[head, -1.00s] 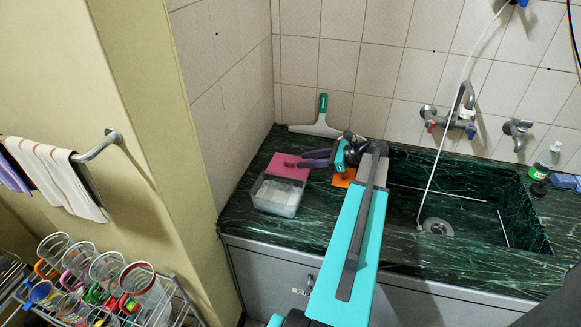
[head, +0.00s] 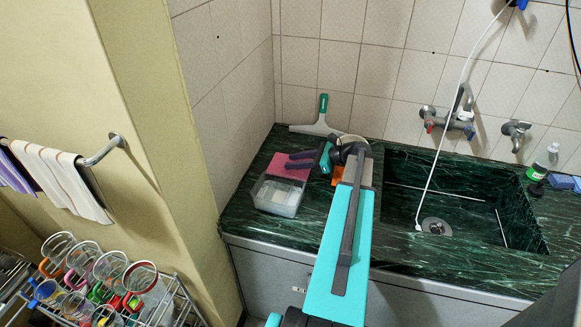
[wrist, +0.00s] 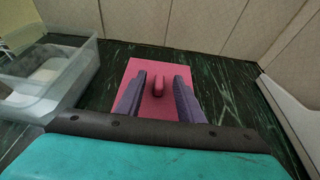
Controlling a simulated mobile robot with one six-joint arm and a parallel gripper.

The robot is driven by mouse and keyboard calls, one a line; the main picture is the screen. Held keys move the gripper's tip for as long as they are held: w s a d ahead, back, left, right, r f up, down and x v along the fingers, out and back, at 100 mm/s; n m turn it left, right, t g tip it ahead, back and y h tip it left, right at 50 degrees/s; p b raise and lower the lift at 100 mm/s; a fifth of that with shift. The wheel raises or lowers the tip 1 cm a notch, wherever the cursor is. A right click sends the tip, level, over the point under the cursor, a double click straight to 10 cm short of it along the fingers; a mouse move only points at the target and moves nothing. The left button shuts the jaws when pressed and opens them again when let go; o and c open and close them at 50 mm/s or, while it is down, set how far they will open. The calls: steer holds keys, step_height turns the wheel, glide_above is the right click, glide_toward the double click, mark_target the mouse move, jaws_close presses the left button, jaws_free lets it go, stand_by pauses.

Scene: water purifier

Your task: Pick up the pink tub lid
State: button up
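The pink tub lid (head: 280,169) lies on the dark green counter behind the clear tub. In the wrist view the lid (wrist: 160,66) is straight ahead, with its small upright pink handle (wrist: 158,85) near the middle. My gripper (wrist: 160,76) is open, with one purple finger on each side of the handle. A gap shows on both sides. I cannot tell how far the fingertips are above the lid. In the head view my gripper (head: 288,160) reaches over the lid from the right and hides the handle.
The clear tub (head: 278,195) stands in front of the lid, and at the left in the wrist view (wrist: 75,85). A squeegee (head: 318,125) leans at the back wall. An orange item (head: 338,175) is under my arm. The sink (head: 455,205) is to the right.

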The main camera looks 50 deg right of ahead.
jaws_close()
steer(key=shift+r, duration=0.1)
stand_by(0.4)
step_height(320, 180, up, 10)
steer(key=b, duration=0.2)
stand_by(0.5)
stand_by(0.5)
